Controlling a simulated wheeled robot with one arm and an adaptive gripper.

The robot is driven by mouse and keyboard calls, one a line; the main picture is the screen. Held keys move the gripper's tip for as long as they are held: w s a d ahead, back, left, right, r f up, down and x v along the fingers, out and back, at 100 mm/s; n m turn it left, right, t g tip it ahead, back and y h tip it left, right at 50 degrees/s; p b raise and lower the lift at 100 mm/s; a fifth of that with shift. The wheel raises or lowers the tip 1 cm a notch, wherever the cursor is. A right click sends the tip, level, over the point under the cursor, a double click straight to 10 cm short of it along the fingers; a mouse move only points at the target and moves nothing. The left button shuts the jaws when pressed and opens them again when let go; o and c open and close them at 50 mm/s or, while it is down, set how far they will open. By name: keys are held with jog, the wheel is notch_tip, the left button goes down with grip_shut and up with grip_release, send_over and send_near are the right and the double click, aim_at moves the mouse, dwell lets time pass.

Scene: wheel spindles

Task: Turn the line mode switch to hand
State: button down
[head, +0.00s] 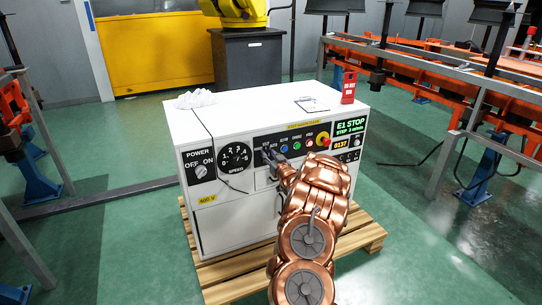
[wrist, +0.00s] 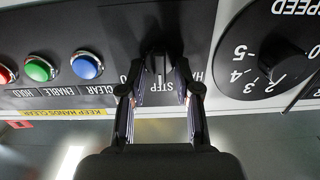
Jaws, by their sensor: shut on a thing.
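The line mode switch is a small dark knob (wrist: 158,48) on the black panel, seen upside down in the wrist view. My gripper (wrist: 158,72) is shut on it, with one finger on each side. The fingers cover parts of these labels, and I cannot tell which one the knob points to. In the head view my gripper (head: 272,158) is at the cabinet's front, and it mostly hides the switch.
The white cabinet (head: 235,215) stands on a wooden pallet (head: 240,282). The speed dial (head: 235,157) is left of the switch in the head view. Blue (head: 284,148), green and red buttons and a red emergency stop (head: 325,141) are to its right. A display (head: 351,126) reads "E1 STOP".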

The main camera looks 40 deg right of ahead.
jog(key=n, duration=0.1)
jog(key=n+b, duration=0.1)
jog(key=n, duration=0.3)
jog(key=shift+a+f, duration=0.1)
jog(key=shift+f, duration=0.2)
jog(key=shift+n+b, duration=1.1)
jog(key=shift+n, duration=0.9)
jog(key=c, duration=1.1)
grip_release()
jog(key=o, duration=0.3)
jog(key=shift+w+a+r, duration=0.1)
jog(key=shift+a, duration=0.05)
jog(key=v, duration=1.2)
